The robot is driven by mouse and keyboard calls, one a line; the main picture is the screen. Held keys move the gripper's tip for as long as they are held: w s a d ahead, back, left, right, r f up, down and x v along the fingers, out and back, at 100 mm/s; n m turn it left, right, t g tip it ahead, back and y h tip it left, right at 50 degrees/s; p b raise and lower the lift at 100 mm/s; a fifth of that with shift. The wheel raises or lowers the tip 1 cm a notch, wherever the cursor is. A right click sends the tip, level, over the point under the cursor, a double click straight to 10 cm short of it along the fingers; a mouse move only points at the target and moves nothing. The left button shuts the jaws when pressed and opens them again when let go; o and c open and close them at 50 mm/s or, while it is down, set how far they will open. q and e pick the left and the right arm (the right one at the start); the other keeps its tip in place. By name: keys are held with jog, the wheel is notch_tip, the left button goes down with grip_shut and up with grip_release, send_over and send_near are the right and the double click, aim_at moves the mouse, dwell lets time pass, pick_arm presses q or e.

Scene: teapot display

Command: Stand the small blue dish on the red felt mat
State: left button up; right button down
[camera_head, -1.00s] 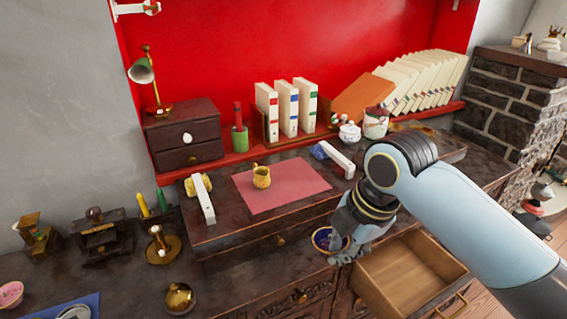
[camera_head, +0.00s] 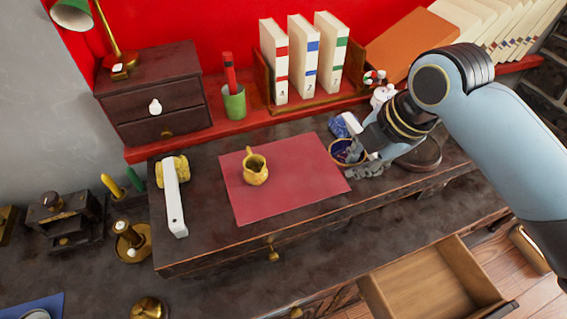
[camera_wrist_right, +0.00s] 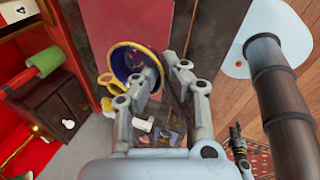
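The small blue dish (camera_head: 343,146) is dark blue inside with a yellow rim. My right gripper (camera_head: 366,167) is shut on the dish's rim and holds it at the right edge of the red felt mat (camera_head: 290,190). Part of the dish is hidden behind the fingers. In the right wrist view the dish (camera_wrist_right: 127,62) shows at the fingertips (camera_wrist_right: 168,70), with its blue inside and yellow rim in sight. A yellow jug (camera_head: 256,171) stands on the mat, left of its middle.
A white bar with a yellow end (camera_head: 173,200) lies left of the mat. A blue lump (camera_head: 339,125) and a white sugar pot (camera_head: 382,96) are behind the dish. An open drawer (camera_head: 425,285) juts out below. The mat's front and right parts are bare.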

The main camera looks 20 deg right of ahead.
jog(key=d+n+y+b, duration=0.1)
jog(key=d+n+b, duration=0.2)
jog(key=d, duration=0.1)
jog(key=p, duration=0.1)
send_over(310, 170)
jog(key=s, duration=0.1)
jog(key=f, duration=0.7)
jog(key=shift+s+d+f, duration=0.1)
jog(key=shift+s+d, duration=0.1)
jog(key=shift+d, duration=0.15)
jog(key=shift+w+a+f+p, duration=0.1)
jog(key=shift+f+p, duration=0.2)
jog(key=shift+f, duration=1.8)
jog(key=c, duration=1.8)
grip_release()
jog(key=shift+f, duration=0.1)
jog(key=shift+o, duration=0.2)
jog(key=v, duration=1.2)
